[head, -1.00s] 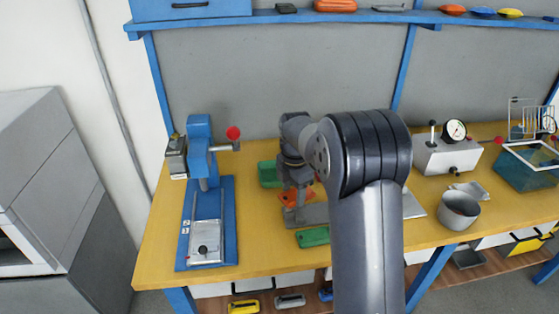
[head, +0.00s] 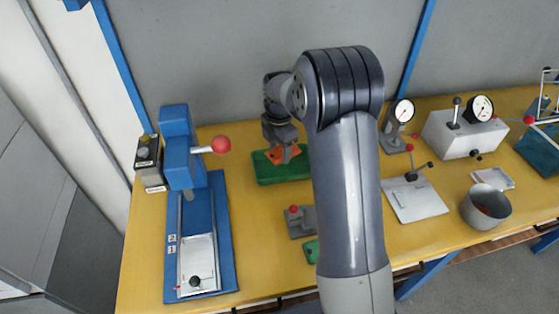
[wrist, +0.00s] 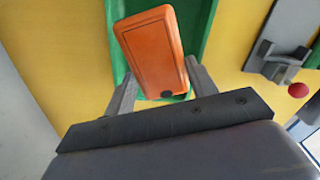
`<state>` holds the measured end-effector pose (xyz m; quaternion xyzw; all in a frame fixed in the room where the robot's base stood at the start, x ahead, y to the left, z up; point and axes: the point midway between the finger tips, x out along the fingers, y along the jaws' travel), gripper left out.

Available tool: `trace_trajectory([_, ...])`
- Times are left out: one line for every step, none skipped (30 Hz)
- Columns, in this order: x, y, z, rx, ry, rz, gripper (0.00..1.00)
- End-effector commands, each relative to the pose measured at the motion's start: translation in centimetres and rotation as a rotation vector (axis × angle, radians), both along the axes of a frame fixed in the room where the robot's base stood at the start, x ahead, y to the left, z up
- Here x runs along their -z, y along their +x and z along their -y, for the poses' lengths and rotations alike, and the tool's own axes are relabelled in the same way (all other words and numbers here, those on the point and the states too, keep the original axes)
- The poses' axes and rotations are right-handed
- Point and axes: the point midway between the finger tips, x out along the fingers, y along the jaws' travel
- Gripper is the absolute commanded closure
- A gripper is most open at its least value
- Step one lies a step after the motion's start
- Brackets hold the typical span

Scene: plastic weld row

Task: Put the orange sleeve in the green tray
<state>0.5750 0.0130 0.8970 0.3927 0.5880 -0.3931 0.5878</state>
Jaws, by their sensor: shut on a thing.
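My gripper (wrist: 160,88) is shut on the orange sleeve (wrist: 152,50), a flat tapered block with a dark spot near one corner. The sleeve also shows in the head view (head: 284,154), below my wrist. The green tray (head: 268,174) lies on the yellow bench at the back, behind and under the sleeve. In the wrist view the tray's green wall (wrist: 120,20) shows on both sides of the sleeve. The sleeve is over the tray; I cannot tell whether it touches the tray floor. My arm hides the tray's right end in the head view.
A blue press (head: 190,165) with a red knob stands left of the tray. A grey fixture (head: 299,222) and a green piece (head: 311,251) lie in front. Gauges, a grey plate (head: 415,200) and a metal pot (head: 486,206) are to the right.

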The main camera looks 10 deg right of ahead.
Motion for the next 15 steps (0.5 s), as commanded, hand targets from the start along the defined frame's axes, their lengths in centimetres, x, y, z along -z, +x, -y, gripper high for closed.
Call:
trace_trajectory([0.9, -0.1, 0.0, 0.000, 0.000, -0.004, 0.69])
trace_trajectory([1.2, -0.1, 0.0, 0.000, 0.000, -0.002, 0.69])
trace_trajectory([1.6, 0.0, 0.0, 0.000, 0.000, -0.001, 0.69])
trace_trajectory([1.8, 0.0, 0.0, 0.000, 0.000, -0.001, 0.69])
trace_trajectory([2.0, 0.0, 0.0, 0.000, 0.000, -0.001, 0.69])
trace_trajectory([2.2, 0.0, 0.0, 0.000, 0.000, 0.000, 0.69])
trace_trajectory([2.5, 0.0, 0.0, 0.000, 0.000, -0.001, 0.69])
trace_trajectory([2.8, 0.0, 0.0, 0.000, 0.000, -0.001, 0.69])
trace_trajectory([3.2, -0.1, 0.0, 0.000, 0.000, -0.002, 0.69])
trace_trajectory([3.7, -0.1, 0.0, 0.000, 0.000, -0.002, 0.69])
trace_trajectory([4.1, -0.1, 0.0, 0.000, 0.000, -0.003, 0.69])
trace_trajectory([4.8, -0.1, 0.0, 0.000, 0.000, -0.004, 0.69])
trace_trajectory([5.1, -0.1, 0.0, 0.000, 0.000, -0.003, 0.69])
trace_trajectory([5.5, 0.0, 0.0, 0.000, 0.000, -0.002, 0.69])
trace_trajectory([5.7, 0.0, 0.0, 0.000, 0.000, -0.002, 0.69])
